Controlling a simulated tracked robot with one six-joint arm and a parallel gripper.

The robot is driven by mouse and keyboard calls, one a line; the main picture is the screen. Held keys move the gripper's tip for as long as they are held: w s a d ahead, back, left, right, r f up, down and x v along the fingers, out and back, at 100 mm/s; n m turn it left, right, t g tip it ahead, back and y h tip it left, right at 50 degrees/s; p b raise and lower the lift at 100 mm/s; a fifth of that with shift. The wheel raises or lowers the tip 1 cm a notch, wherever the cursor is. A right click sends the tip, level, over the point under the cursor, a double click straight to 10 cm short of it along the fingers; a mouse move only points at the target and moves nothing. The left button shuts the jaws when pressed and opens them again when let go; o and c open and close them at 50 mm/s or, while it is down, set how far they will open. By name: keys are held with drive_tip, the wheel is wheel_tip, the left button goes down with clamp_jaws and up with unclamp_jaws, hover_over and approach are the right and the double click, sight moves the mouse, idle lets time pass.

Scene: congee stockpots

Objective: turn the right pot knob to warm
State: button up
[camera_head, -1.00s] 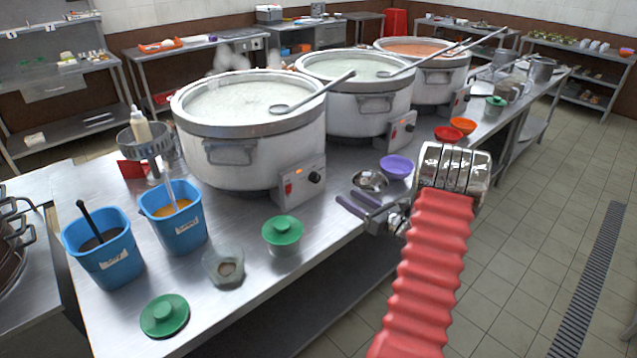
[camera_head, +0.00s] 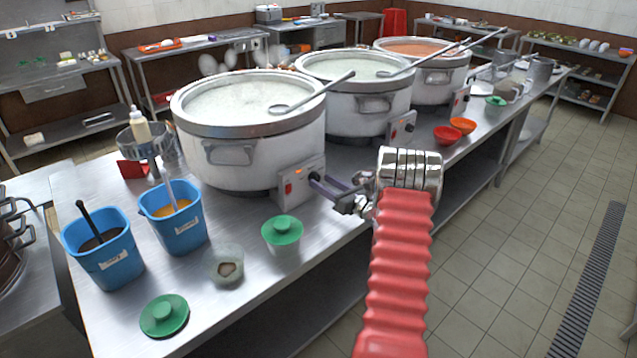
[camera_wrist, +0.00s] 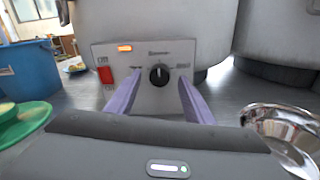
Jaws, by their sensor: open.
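Three big stockpots stand in a row: a near left pot (camera_head: 250,150), a middle pot (camera_head: 360,105) and a far right pot (camera_head: 430,85) with orange contents. My gripper (camera_head: 318,180) is open at the near left pot's control panel (camera_head: 291,186). In the wrist view, its purple fingers (camera_wrist: 160,84) flank that panel's black knob (camera_wrist: 159,74), one on each side. The knob's pale mark points about straight up, towards a label above it. Small labels also sit left and right of it, too blurred to read surely. The far right pot's control panel (camera_head: 461,101) is small in view.
A red switch (camera_wrist: 105,75) and lit orange display (camera_wrist: 124,48) share the near panel. A metal bowl (camera_wrist: 285,132) lies close right of my gripper. Green-lidded jar (camera_head: 282,232), blue tubs (camera_head: 175,217) and orange bowls (camera_head: 462,125) stand on the steel counter (camera_head: 235,295).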

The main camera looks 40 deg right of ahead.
drive_tip(key=shift+w, duration=1.1)
drive_tip(key=shift+c, duration=0.5)
drive_tip(key=c, duration=0.9)
drive_tip(key=shift+a, duration=0.4)
drive_tip(key=shift+c, duration=0.2)
drive_tip(key=shift+d, duration=0.2)
